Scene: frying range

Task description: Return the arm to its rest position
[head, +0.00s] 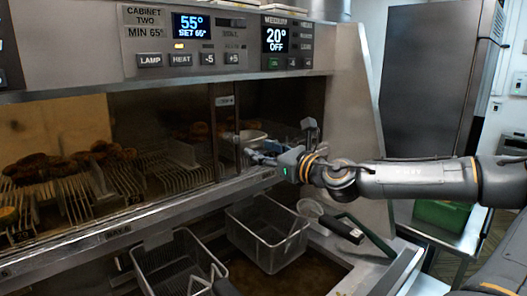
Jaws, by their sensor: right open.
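My right arm (415,178) comes in from the right edge and reaches left across the front of the heated cabinet (150,225). My right gripper (260,155) is open at the cabinet's right end, in front of its opening, close to a small pale container (249,136) there. I cannot tell whether the fingers touch the container. Nothing shows held between the fingers. My left gripper is not in view.
Below are two wire fry baskets, one at the lower left (176,262) and one in the middle (268,236), over a fryer vat (300,283). A dark basket handle (343,229) sticks out near the right rim. Browned food pieces (98,150) lie on racks inside the cabinet.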

